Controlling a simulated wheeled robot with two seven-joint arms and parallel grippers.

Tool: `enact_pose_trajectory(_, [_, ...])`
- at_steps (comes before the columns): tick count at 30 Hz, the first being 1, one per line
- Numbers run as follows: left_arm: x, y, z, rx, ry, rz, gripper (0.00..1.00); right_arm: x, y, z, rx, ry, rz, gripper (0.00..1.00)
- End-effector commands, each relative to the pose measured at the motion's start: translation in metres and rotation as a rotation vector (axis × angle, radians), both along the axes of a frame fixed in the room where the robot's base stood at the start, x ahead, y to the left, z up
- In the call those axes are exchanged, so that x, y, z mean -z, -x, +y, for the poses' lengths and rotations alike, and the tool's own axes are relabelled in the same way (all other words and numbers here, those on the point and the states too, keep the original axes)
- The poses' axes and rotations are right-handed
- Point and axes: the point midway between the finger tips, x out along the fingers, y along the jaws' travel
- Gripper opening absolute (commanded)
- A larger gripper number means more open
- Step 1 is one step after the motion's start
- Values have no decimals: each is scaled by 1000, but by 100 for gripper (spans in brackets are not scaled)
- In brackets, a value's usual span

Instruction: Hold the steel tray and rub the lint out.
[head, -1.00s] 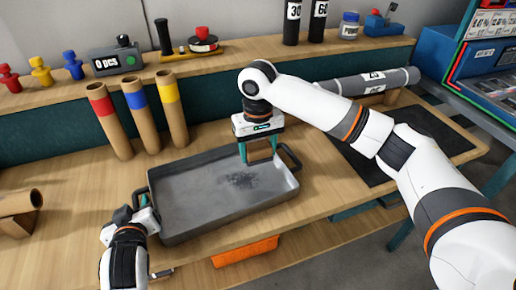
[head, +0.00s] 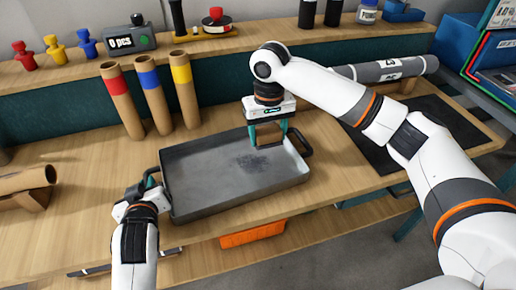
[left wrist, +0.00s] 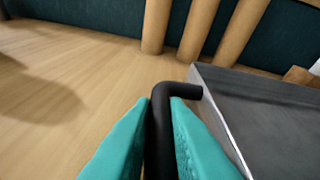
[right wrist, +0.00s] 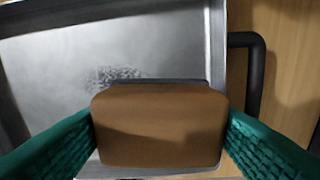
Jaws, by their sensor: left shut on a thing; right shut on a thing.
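The steel tray (head: 205,193) lies on the wooden bench, a shallow grey pan with black handles at its left and right ends. A dark lint patch (head: 252,161) lies on its floor, right of centre; it also shows in the right wrist view (right wrist: 112,75). My left gripper (head: 150,184) is shut on the tray's left handle (left wrist: 160,125). My right gripper (head: 268,140) is shut on a brown block (right wrist: 160,125) with a dark underside, at the tray's far right part, near the right handle (right wrist: 256,75). I cannot tell whether the block touches the tray floor.
Red, blue and yellow-banded tubes (head: 155,95) stand behind the tray. A cardboard roll (head: 28,179) lies at the left. A dark mat (head: 440,125) and a grey roll (head: 385,68) are at the right. An orange bin (head: 252,234) sits below the bench edge.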

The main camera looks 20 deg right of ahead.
Motion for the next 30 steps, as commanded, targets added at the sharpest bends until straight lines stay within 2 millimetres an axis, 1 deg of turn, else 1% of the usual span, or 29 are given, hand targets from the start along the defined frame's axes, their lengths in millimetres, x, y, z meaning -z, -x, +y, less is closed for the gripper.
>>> enact_pose_trajectory(3, [0, 0, 0, 1, 0, 1, 0, -7, 4, 29, -10, -4, -1, 45])
enact_pose_trajectory(6, [0, 0, 0, 1, 0, 0, 0, -13, 9, 53, -8, -4, 0, 45])
enact_pose_trajectory(9, [0, 0, 0, 1, 0, 0, 0, -18, 12, 68, -5, -3, -1, 45])
enact_pose_trajectory(12, [0, 0, 0, 0, 0, 0, 0, -17, 14, 73, 0, -1, -1, 45])
enact_pose_trajectory(16, [0, 0, 0, 0, 0, 0, 0, -10, 14, 73, 1, 0, 1, 45])
enact_pose_trajectory(30, [0, 0, 0, 1, 0, 0, 0, 32, 14, 73, -1, 0, 0, 45])
